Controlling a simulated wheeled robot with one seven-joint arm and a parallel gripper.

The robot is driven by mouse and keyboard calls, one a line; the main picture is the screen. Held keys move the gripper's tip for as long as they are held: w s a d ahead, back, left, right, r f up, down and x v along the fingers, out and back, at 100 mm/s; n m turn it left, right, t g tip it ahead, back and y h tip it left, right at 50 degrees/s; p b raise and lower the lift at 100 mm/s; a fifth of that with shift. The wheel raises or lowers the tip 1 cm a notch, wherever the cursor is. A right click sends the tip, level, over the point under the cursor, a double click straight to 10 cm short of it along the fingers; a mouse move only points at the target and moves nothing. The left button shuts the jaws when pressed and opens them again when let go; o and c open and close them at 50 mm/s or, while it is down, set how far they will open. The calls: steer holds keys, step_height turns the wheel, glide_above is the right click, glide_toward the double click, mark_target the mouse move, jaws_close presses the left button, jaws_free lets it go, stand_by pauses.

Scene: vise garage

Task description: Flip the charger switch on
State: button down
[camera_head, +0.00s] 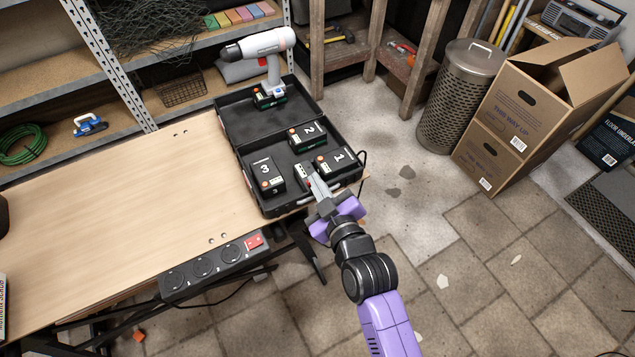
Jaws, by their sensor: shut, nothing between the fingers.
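An open black case (285,204) lies at the right end of the wooden workbench (110,215). It holds black battery packs marked 1 (338,160), 2 (309,132) and 3 (265,175). A small dark unit with red marks (302,172) sits between packs 3 and 1, partly hidden by my gripper; it may be the charger, but its switch is not clear. My gripper (313,178) is shut and empty, its fingertips over the case's front right part, close beside that unit. A power strip with a red switch (254,241) hangs on the bench's front edge, left of my gripper.
A white and grey drill (262,48) stands at the case's back. Metal shelving (110,60) borders the bench's far side. A mesh bin (455,100) and cardboard boxes (520,105) stand at right. The tiled floor in front is mostly open.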

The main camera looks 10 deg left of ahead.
steer(key=shift+w+d+f+m+g+y+b, duration=0.1)
steer(key=shift+d+f+m+g+y+b, duration=0.1)
steer(key=shift+f+m+b, duration=0.3)
steer(key=shift+w+d+f+m+g+y+b, duration=0.1)
steer(key=shift+d+f+m+b, duration=0.1)
steer(key=shift+m+b, duration=0.45)
steer(key=shift+r, duration=0.1)
step_height(320, 180, up, 5)
steer(key=p, duration=0.4)
steer(key=b+v, duration=0.1)
steer(key=v, duration=0.8)
steer(key=shift+s+d, duration=0.25)
steer(key=shift+d, duration=0.05)
